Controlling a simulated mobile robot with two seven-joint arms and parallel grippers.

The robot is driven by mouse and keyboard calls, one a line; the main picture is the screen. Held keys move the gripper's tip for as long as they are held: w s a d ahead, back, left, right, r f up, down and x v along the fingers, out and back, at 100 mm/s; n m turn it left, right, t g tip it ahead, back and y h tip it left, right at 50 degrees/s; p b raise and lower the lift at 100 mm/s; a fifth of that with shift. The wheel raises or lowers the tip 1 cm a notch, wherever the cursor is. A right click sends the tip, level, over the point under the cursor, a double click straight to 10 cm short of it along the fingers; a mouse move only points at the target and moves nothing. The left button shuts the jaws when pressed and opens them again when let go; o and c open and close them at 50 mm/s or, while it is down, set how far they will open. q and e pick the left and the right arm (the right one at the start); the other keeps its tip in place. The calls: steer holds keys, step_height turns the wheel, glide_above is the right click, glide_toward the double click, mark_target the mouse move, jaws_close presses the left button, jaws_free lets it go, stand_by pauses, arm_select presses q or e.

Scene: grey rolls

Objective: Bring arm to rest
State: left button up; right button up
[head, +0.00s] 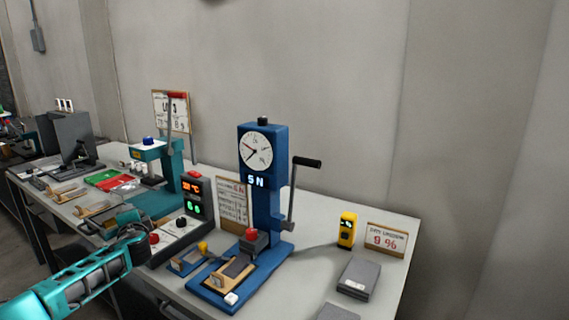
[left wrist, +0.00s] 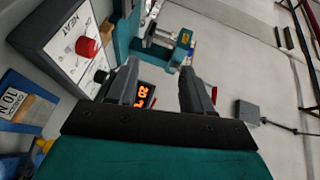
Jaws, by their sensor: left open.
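My left arm, teal and dark, enters the head view from the lower left. My left gripper (head: 132,234) is at its end, in front of the control box. In the left wrist view my left gripper (left wrist: 157,78) has its two dark fingers spread apart, with nothing held between them. An orange-lit display (left wrist: 144,94) shows beyond the gap. A panel marked HEAT (left wrist: 75,45) with a red knob lies to the left of the fingers there. My right arm and gripper are in neither view.
A blue press (head: 262,180) with a dial and side lever stands on the table (head: 320,265). A control box (head: 176,240) and display unit (head: 195,203) stand left of it. A yellow device (head: 347,230), percent sign (head: 386,240) and grey block (head: 358,278) are at right. A teal press (head: 172,165) stands behind.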

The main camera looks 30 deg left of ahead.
arm_select(q)
steer(key=s+d+f+m+t+h, duration=0.1)
steer(key=s+d+f+m+h, duration=0.3)
steer(key=d+f, duration=0.55)
steer(key=s+d+f+m+t+h, duration=0.15)
steer(key=s+d+f+h, duration=0.45)
steer(key=d, duration=0.7)
steer(key=s+d+f+g+h, duration=0.1)
steer(key=s+d+f+h, duration=0.1)
steer(key=s+d+h, duration=0.3)
steer(key=s+d+f+g, duration=0.1)
steer(key=s+d+f, duration=0.1)
steer(key=d, duration=0.5)
steer(key=s+d+f+n+t, duration=0.1)
steer(key=d+n, duration=0.7)
steer(key=d, duration=0.8)
steer(key=shift+s+f+h, duration=0.2)
steer(key=shift+f+h, duration=0.1)
steer(key=shift+f, duration=0.15)
steer(key=shift+t, duration=0.25)
steer(key=shift+c, duration=0.8)
